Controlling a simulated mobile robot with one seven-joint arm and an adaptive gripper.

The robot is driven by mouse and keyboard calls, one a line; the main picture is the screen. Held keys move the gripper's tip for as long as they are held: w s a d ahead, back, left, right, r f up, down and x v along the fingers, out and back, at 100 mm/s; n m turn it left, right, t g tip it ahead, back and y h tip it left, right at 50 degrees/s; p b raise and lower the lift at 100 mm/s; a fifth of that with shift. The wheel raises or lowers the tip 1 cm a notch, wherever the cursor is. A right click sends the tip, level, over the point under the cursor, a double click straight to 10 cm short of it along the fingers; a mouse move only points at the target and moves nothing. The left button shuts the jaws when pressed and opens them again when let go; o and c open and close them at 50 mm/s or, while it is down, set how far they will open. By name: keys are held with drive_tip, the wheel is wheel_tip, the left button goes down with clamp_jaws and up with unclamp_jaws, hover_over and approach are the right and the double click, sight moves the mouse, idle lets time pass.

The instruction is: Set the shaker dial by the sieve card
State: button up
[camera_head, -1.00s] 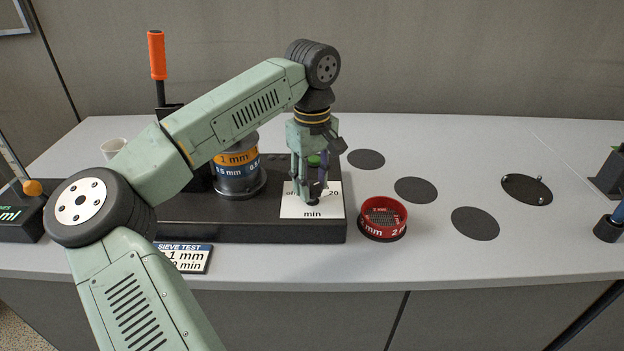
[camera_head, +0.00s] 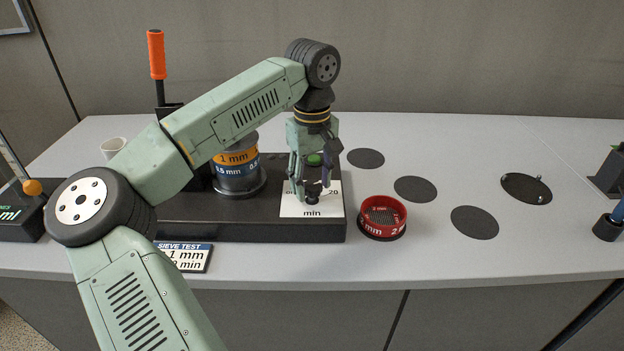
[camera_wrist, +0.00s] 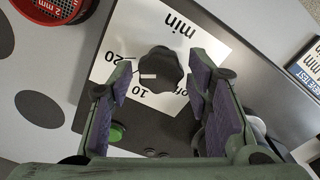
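The shaker dial is a black lobed knob (camera_wrist: 161,70) on a white plate (camera_wrist: 128,32) marked off, 10, 20 and min. Its short white mark points left in the wrist view, toward the side with 10 and 20; the exact setting is unclear. My gripper (camera_wrist: 160,82) is open, with one purple-padded finger on each side of the knob and gaps between. In the head view my gripper (camera_head: 309,190) hangs over the dial plate. The sieve card (camera_head: 183,258) lies at the table's front, partly hidden by my arm; 1 mm and part of a min line show.
The black shaker base (camera_head: 250,232) carries a sieve stack (camera_head: 239,176) and a green button (camera_wrist: 117,133). A red sieve (camera_head: 382,217) stands right of it. Flat dark discs (camera_head: 416,189) lie farther right. An orange-handled lever (camera_head: 156,55) stands behind my arm.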

sight(312, 184)
drive_tip(key=shift+o, duration=0.6)
drive_tip(key=shift+r, duration=0.1)
wheel_tip(312, 184, up, 12)
